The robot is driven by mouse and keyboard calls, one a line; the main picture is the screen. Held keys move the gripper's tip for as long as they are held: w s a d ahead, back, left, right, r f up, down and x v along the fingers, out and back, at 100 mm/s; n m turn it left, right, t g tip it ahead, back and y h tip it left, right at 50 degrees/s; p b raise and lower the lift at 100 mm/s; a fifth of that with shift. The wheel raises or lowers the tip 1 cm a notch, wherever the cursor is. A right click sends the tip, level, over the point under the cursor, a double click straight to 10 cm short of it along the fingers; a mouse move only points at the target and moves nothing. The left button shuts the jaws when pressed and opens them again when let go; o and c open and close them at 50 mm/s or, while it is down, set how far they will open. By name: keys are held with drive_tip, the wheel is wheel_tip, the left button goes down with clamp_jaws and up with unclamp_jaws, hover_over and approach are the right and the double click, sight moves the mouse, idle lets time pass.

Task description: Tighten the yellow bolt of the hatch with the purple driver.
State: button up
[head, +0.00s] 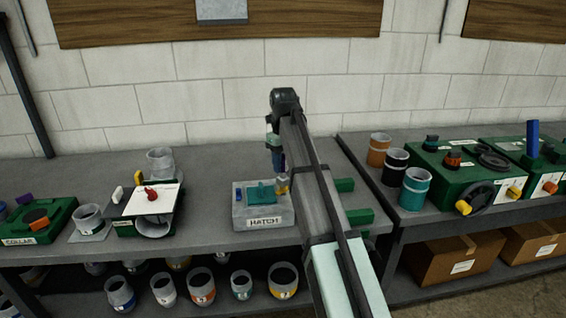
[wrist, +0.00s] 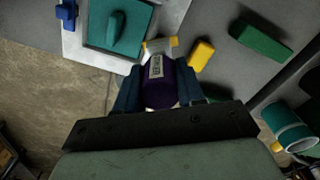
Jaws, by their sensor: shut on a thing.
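The hatch is a pale grey box (head: 264,221) labelled HATCH on the bench, with a teal cover (head: 261,192). The teal cover also shows at the upper left of the wrist view (wrist: 102,43). A blue bolt (head: 239,195) is at its left side. The yellow bolt (head: 282,185) is at its right side, also in the wrist view (wrist: 160,46). My gripper (wrist: 160,95) is shut on the purple driver (wrist: 158,90), which bears a pale label. The driver's far end is over or against the yellow bolt; I cannot tell whether they touch.
A yellow block (wrist: 201,54) and a green handle (wrist: 262,43) lie just right of the hatch. A collar box (head: 40,222) and a papered stand (head: 152,200) are left.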

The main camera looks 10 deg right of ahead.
sight(283, 156)
drive_tip(key=shift+f, duration=0.95)
idle(1.0)
drive_tip(key=shift+m, duration=1.8)
drive_tip(key=shift+n, duration=0.8)
drive_tip(key=shift+r, duration=0.2)
drive_tip(key=shift+r, duration=2.35)
